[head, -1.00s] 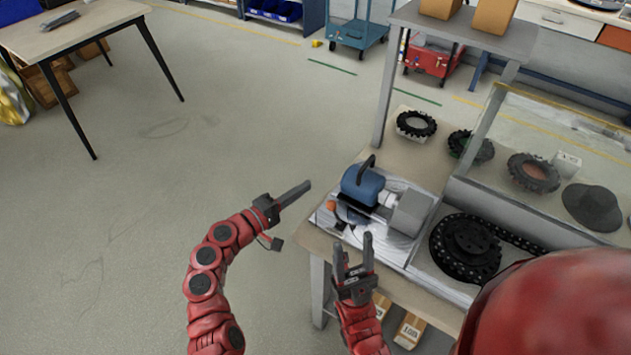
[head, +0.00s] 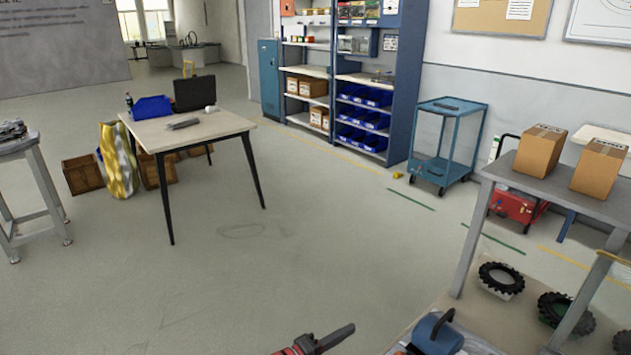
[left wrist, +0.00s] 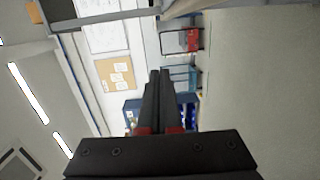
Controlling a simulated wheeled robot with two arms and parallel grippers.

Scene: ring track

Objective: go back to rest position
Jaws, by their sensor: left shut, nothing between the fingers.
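My left gripper (head: 335,338) shows at the bottom edge of the head view, left of the workbench's near corner. Its dark fingers are together with nothing between them, and most of its red arm is below the picture. In the left wrist view its shut fingers (left wrist: 160,100) point out over the room, with the blue shelving and trolley beyond. My right gripper is in neither view.
The workbench (head: 480,325) at lower right bears a blue-topped machine (head: 437,333) and black tyres (head: 502,279). A table (head: 220,126) stands at left, a stool (head: 20,145) at far left. A blue trolley (head: 447,108) stands behind. The middle floor is clear.

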